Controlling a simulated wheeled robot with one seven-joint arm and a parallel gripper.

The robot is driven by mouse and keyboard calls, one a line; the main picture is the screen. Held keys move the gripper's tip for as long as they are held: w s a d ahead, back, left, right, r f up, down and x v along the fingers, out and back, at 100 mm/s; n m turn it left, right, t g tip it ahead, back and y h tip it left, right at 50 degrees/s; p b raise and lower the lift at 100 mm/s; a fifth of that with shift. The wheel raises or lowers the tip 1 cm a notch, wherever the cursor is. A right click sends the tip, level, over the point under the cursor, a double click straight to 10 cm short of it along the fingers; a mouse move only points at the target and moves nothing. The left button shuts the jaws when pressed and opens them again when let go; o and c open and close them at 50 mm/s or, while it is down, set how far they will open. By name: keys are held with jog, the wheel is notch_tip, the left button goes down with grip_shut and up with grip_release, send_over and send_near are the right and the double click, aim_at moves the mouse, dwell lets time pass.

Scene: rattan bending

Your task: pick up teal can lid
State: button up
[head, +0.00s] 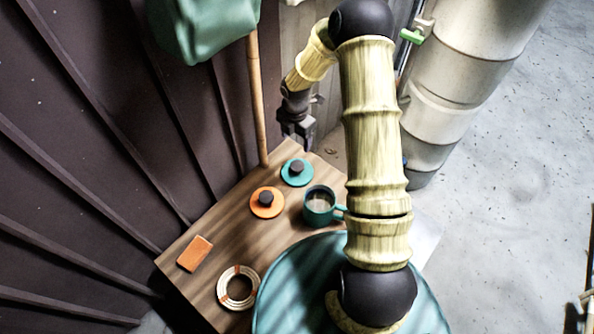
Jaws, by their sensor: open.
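The teal can lid (291,180) is a flat round disc with a dark knob. It lies on the brown wooden table (218,243) near its far corner. My gripper (299,141) is dark and points down just beyond the lid in the head view, above the far corner of the table. It is open, and I see nothing held in it. A gap shows between the gripper and the lid in the picture; its height above the table is hard to tell.
An orange lid (276,211) with a dark knob lies beside the teal lid. A teal mug (312,213) stands to the right. An orange block (195,254) and a coiled ring (226,297) lie nearer. A wooden pole (257,100) rises left of my gripper, beside the dark wall (110,150).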

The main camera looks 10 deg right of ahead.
jog(key=b, duration=0.3)
send_near(298, 165)
jog(key=f, duration=0.5)
jog(key=shift+a+f, duration=0.1)
jog(key=shift+a, duration=0.25)
jog(key=shift+f, duration=0.1)
jog(key=f+b, duration=0.2)
jog(key=f, duration=0.3)
jog(key=shift+d, duration=0.2)
jog(key=shift+s+a, duration=0.1)
jog(key=shift+c, duration=0.6)
jog(key=shift+d, duration=0.2)
jog(key=c, duration=1)
